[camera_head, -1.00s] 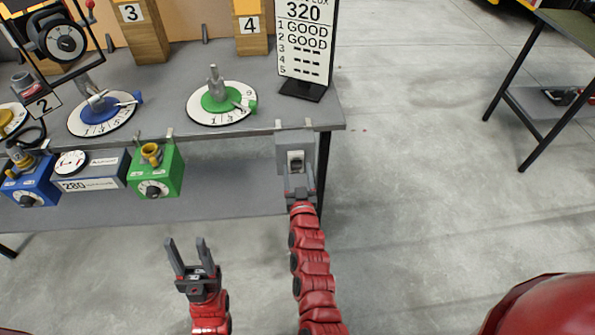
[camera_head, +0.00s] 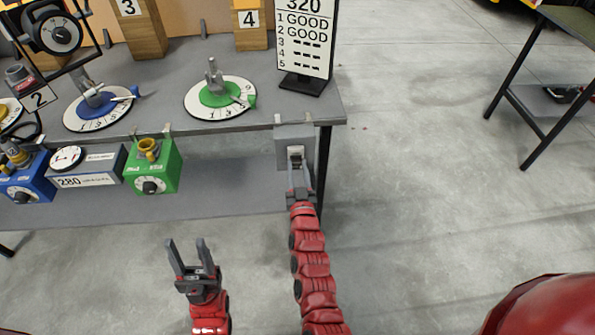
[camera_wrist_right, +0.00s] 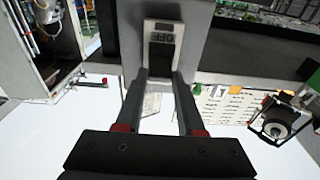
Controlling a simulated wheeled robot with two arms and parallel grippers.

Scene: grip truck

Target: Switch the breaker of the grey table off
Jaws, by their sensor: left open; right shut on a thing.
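The grey breaker box (camera_head: 283,150) hangs at the front right edge of the grey table (camera_head: 240,146). In the right wrist view the breaker box (camera_wrist_right: 190,15) has a white switch plate with an upside-down "OFF" label (camera_wrist_right: 163,38) and a dark switch lever (camera_wrist_right: 161,57). My right gripper (camera_head: 296,168) is at the front of the box. In the right wrist view my right gripper (camera_wrist_right: 159,76) has its fingertips at the sides of the lever, shut on it. My left gripper (camera_head: 187,246) is open and empty, low in front of the table.
A green box (camera_head: 165,178), a blue box (camera_head: 30,188) and a gauge box (camera_head: 85,180) hang along the table front. A display board (camera_head: 303,50) and round dials stand on top. Open floor (camera_head: 420,180) lies to the right, with another table (camera_head: 560,30) beyond.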

